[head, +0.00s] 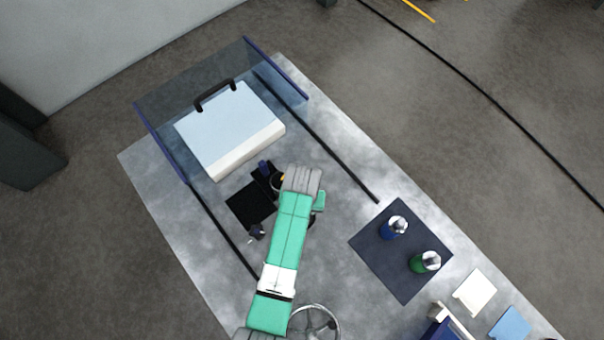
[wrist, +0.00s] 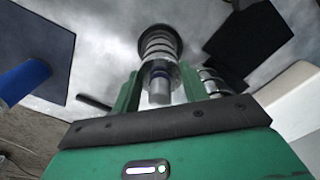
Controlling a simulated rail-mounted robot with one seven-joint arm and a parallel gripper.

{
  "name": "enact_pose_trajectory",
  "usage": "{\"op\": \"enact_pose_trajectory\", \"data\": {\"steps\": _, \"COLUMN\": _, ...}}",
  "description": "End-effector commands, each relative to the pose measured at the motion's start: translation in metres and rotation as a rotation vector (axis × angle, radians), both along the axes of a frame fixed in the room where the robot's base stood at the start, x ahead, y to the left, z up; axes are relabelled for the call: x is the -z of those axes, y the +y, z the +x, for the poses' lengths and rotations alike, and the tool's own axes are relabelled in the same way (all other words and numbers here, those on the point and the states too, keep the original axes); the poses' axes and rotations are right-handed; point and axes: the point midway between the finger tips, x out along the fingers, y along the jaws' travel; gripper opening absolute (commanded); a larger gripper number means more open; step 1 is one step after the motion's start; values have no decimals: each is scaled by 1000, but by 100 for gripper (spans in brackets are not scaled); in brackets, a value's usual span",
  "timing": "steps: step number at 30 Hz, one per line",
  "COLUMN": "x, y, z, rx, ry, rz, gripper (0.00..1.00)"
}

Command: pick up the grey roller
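In the wrist view a grey metal roller (wrist: 159,75) with a coiled, spring-like body points toward the camera, its round end between my fingers. Its far end meets a dark round base. My gripper (wrist: 161,84) has its two green fingers spread, one on each side of the roller's near end. The gaps are narrow, and contact is not clear. In the head view my gripper (head: 274,181) is over the table beside a dark holder, and my own arm hides most of the roller there.
A white box (head: 229,130) stands under a clear guard (head: 190,90). A black pad (head: 248,204) lies left of my gripper. A handwheel (head: 316,320) is near the front.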

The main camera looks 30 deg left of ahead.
Motion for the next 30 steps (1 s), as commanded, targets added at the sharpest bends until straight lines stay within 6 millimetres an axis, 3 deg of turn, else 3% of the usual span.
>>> {"op": "enact_pose_trajectory", "data": {"steps": 1, "x": 0, "y": 0, "z": 0, "rx": 0, "ry": 0, "rz": 0, "gripper": 30}}
{"op": "enact_pose_trajectory", "data": {"steps": 6, "x": 0, "y": 0, "z": 0, "rx": 0, "ry": 0, "rz": 0, "gripper": 0}}
{"op": "enact_pose_trajectory", "data": {"steps": 16, "x": -5, "y": 0, "z": 1, "rx": 0, "ry": -2, "rz": 1, "gripper": 0}}
{"op": "enact_pose_trajectory", "data": {"steps": 24, "x": -42, "y": 0, "z": 1, "rx": 0, "ry": -3, "rz": 1, "gripper": 0}}
{"op": "enact_pose_trajectory", "data": {"steps": 30, "x": -43, "y": -30, "z": -36, "rx": 3, "ry": 1, "rz": 0, "gripper": 0}}
